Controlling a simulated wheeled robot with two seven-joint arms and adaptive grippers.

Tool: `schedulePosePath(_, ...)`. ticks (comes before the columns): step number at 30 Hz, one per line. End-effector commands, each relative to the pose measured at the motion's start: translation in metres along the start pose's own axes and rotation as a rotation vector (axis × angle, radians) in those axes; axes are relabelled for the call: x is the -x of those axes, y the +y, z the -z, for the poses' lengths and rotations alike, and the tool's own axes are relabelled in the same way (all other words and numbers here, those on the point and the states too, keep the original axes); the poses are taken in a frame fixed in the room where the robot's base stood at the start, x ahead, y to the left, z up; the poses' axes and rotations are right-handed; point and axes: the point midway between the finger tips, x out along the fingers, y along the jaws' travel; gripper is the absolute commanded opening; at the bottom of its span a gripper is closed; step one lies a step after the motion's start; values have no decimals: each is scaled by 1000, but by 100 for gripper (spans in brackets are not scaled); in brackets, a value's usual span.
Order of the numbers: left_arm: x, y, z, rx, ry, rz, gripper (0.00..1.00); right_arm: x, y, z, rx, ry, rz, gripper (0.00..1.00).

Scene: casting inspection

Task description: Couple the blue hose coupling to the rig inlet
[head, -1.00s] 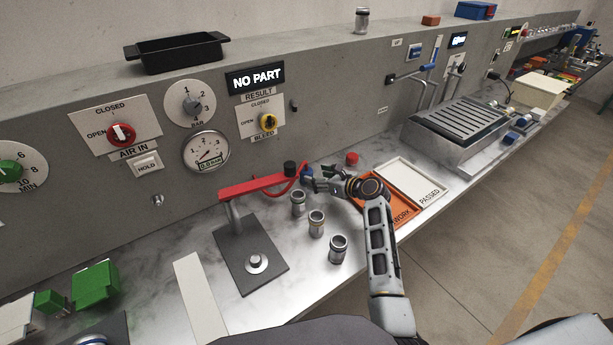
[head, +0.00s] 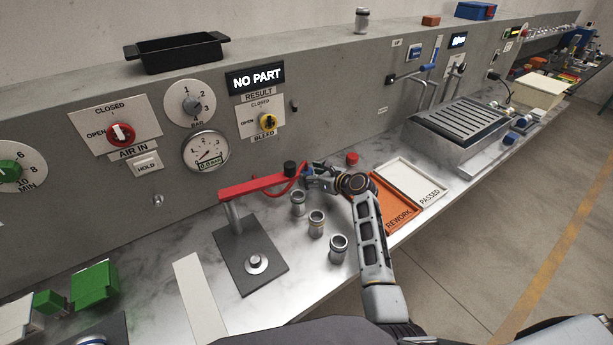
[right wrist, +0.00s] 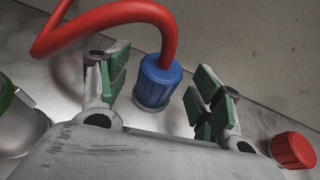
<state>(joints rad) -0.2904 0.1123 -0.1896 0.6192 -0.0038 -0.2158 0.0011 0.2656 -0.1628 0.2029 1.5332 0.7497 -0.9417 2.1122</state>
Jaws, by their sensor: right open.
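The blue hose coupling (right wrist: 157,83) is on the end of a red hose (right wrist: 105,16). In the right wrist view it appears in the gap between the green pads of my open right gripper (right wrist: 162,92), with space on both sides. In the head view my right gripper (head: 310,171) is at the back of the bench, by the panel, and mostly hides the coupling. A small metal stub (head: 158,200) on the panel may be the rig inlet; I cannot tell. The rig has a red arm (head: 254,187) over a grey plate (head: 235,272). My left gripper is not in view.
Several metal castings (head: 338,248) stand in front of my right gripper. A red cap (head: 352,158) lies just beyond it. The orange REWORK tray (head: 398,218) and white PASSED tray (head: 416,182) lie to the right. The display (head: 256,77) reads NO PART.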

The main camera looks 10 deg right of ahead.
Motion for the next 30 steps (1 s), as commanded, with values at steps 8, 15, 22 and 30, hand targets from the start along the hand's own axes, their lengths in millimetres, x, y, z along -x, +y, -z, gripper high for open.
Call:
schedulePosePath(8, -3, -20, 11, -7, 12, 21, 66, -20, 0, 0, 0, 0, 0, 65)
schedulePosePath(15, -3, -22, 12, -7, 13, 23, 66, -23, 0, 0, 0, 0, 1, 65)
schedulePosePath(22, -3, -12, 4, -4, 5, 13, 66, -23, 0, 0, 0, 0, 1, 65)
schedulePosePath(30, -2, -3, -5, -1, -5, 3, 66, -22, 0, 0, 0, 0, 1, 42)
